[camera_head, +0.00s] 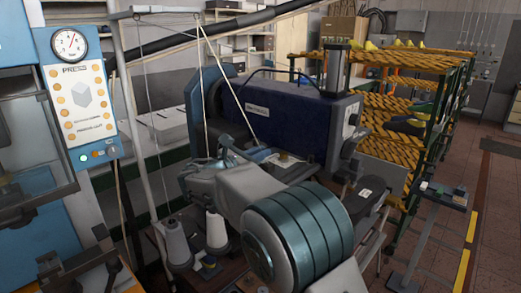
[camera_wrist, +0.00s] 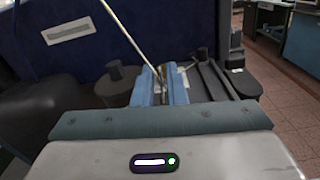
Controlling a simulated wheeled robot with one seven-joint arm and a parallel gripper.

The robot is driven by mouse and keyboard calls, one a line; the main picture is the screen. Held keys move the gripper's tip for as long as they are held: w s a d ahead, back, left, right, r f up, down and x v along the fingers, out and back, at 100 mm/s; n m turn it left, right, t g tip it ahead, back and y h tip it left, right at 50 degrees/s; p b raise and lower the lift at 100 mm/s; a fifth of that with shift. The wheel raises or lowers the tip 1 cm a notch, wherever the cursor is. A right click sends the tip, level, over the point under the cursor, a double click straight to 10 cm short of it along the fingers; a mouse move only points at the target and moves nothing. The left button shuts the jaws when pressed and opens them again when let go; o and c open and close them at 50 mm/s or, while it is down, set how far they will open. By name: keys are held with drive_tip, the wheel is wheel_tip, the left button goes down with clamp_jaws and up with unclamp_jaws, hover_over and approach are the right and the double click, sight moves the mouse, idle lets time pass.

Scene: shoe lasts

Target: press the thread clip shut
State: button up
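In the wrist view two blue finger pads of my gripper (camera_wrist: 160,88) stand a narrow gap apart. A small metal and brownish piece (camera_wrist: 164,74) shows between them; it may be the thread clip, but it is too small to be sure. A pale thread (camera_wrist: 128,36) slants down from the upper left to this spot. In the head view my gripper (camera_head: 258,155) is beside the dark blue machine (camera_head: 296,115), and the thread (camera_head: 222,75) runs down to it from an overhead guide. I cannot tell whether the pads touch the piece.
White thread cones (camera_head: 177,243) stand below my arm at the left. A blue press panel (camera_head: 82,90) with a gauge is at the far left. A green rack (camera_head: 440,110) with yellow-brown shelves stands at the right. The tiled floor (camera_head: 492,225) is partly clear at the right.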

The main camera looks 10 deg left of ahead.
drive_tip(key=shift+w+d, duration=0.1)
drive_tip(key=shift+w, duration=0.15)
clamp_jaws()
